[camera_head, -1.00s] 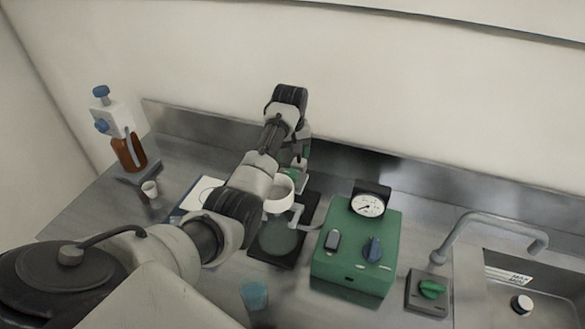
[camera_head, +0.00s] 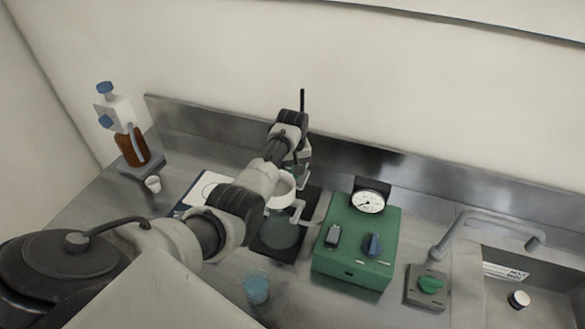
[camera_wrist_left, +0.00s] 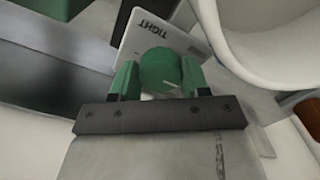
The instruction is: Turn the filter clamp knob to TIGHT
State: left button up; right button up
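The green filter clamp knob (camera_wrist_left: 160,70) shows in the left wrist view, with a pale pointer line angled to the lower right. Behind it is a light plate (camera_wrist_left: 150,35) with the word TIGHT above the knob. My left gripper (camera_wrist_left: 160,82) has its two green fingertips on either side of the knob, with no clear gap; I cannot tell whether they press on it. In the head view my left gripper (camera_head: 300,172) is at the far side of the white funnel (camera_head: 281,190), and the arm and funnel mostly hide the knob. My right gripper is out of view.
A green pump box (camera_head: 335,262) with a gauge (camera_head: 368,202) stands right of the funnel. A blue cup (camera_head: 256,288) is in front. A brown bottle (camera_head: 132,148) and small white cup (camera_head: 153,184) are left. The sink tap (camera_head: 490,222) is at right.

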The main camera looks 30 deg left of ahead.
pick_arm(q)
jog(key=c, duration=0.4)
jog(key=shift+o, duration=0.2)
